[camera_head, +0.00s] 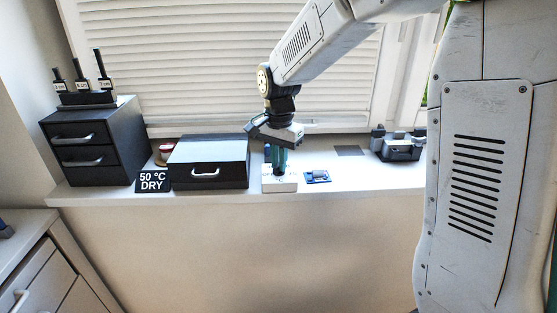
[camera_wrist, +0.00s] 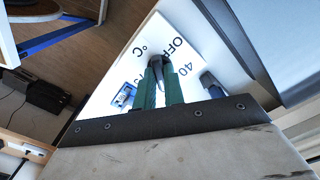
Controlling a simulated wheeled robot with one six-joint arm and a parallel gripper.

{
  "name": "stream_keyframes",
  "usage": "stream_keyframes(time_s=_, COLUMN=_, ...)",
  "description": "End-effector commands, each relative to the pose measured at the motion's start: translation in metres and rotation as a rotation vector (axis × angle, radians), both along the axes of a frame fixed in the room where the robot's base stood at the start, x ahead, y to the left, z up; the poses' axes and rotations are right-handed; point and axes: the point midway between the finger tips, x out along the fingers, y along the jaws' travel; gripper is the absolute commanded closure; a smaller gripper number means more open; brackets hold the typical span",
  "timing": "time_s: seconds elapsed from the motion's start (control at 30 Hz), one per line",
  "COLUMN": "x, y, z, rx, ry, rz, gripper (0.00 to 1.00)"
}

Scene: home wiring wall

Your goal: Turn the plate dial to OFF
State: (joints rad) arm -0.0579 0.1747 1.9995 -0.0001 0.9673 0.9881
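The white plate (camera_head: 282,187) lies on the sill in the head view. In the wrist view the plate (camera_wrist: 196,52) shows the marks OFF, 40 and °C, partly behind the fingers. The dark dial (camera_wrist: 158,70) stands on the plate between the green fingertips. My gripper (camera_head: 279,171) points down at the plate; it also shows in the wrist view (camera_wrist: 160,66). The dial's pointer direction is hidden by the fingers.
A black case (camera_head: 208,165) with a handle and a "50 °C DRY" sign (camera_head: 153,181) stand left of the plate. A small blue board (camera_head: 317,177) lies close on its right. A black drawer unit (camera_head: 95,145) stands far left, a dark device (camera_head: 400,146) farther right. The window blind is behind.

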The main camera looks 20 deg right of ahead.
Motion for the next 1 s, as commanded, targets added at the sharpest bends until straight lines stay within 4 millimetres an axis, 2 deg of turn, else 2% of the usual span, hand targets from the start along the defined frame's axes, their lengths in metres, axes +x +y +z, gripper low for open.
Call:
stream_keyframes(time_s=0.47, x=0.0001, y=0.0003, z=0.0005, rx=0.000, ry=0.000, rz=0.059, gripper=1.00)
stream_keyframes(time_s=0.67, x=0.0002, y=0.0004, z=0.0006, rx=0.001, ry=-0.001, rz=0.184, gripper=1.00)
stream_keyframes(time_s=1.0, x=0.0003, y=0.0005, z=0.0008, rx=0.001, ry=-0.001, rz=0.498, gripper=1.00)
